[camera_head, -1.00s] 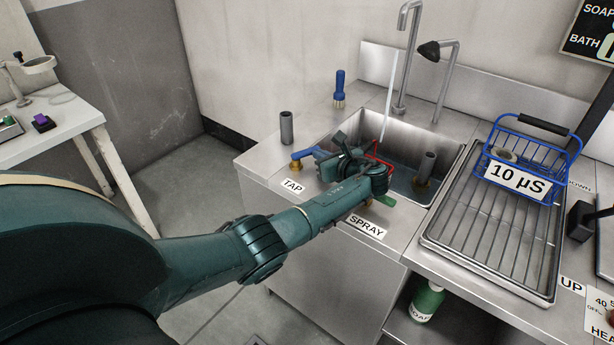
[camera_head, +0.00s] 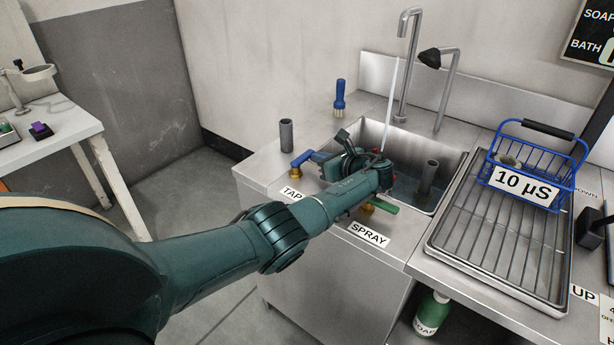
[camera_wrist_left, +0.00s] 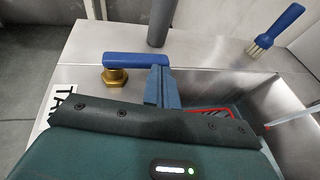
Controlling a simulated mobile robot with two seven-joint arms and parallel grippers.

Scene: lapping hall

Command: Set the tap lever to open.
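The blue tap lever (camera_head: 302,158) sits on a brass valve behind the TAP label (camera_head: 291,193). In the left wrist view the lever (camera_wrist_left: 137,59) points right from its brass base (camera_wrist_left: 115,76). My left gripper (camera_head: 346,146) is just right of the lever. In the wrist view a blue-grey finger (camera_wrist_left: 160,86) is at the lever's free end; whether it touches is unclear. The second finger cannot be made out, so the opening cannot be judged. A thin stream of water (camera_head: 389,105) falls from the tall spout (camera_head: 405,65) into the sink. My right gripper is not in view.
The green spray lever (camera_head: 383,206) lies just below my left wrist. A grey cylinder (camera_head: 286,135) and a blue brush (camera_head: 340,98) stand behind the tap lever. The sink basin (camera_head: 445,158) is to the right, then a drying rack (camera_head: 490,225) with a blue basket (camera_head: 535,160).

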